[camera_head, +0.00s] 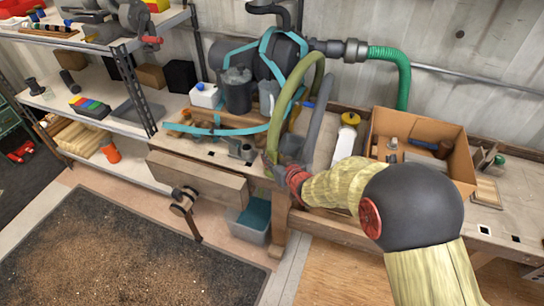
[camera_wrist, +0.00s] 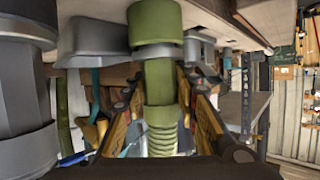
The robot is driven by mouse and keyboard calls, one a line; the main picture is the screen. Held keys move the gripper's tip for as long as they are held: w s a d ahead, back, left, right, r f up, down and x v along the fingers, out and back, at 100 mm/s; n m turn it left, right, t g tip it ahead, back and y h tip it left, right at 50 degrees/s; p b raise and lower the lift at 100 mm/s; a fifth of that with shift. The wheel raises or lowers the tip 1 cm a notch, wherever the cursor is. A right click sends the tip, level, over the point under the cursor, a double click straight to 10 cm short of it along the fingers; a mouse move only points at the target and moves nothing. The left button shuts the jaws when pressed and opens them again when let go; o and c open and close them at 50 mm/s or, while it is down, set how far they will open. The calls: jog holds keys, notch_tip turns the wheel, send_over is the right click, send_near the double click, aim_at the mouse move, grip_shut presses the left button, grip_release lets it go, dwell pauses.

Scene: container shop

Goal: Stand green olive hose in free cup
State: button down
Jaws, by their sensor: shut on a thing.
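The olive green hose (camera_head: 305,82) arches down from the back wall to my gripper (camera_head: 281,168) at the bench's front edge. In the wrist view, my gripper (camera_wrist: 160,105) is shut around the hose (camera_wrist: 158,82), just behind its thick end cuff (camera_wrist: 155,22). The cuff is clear of the fingers. Small grey cup-like holders (camera_wrist: 95,38) show on both sides of the cuff. In the head view, a grey holder (camera_head: 243,151) stands on the bench left of my gripper. The cuff is hidden there, and I cannot tell whether it touches a holder.
A grey hose (camera_head: 316,120) stands close right of the olive one; its thick end (camera_wrist: 22,95) fills the wrist view's left. Teal hose (camera_head: 215,131) loops over the bench. A cardboard box (camera_head: 450,165) and a yellow-topped white bottle (camera_head: 344,143) stand to the right.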

jog(key=shift+f, duration=0.2)
jog(key=c, duration=1.3)
grip_release()
jog(key=v, duration=1.2)
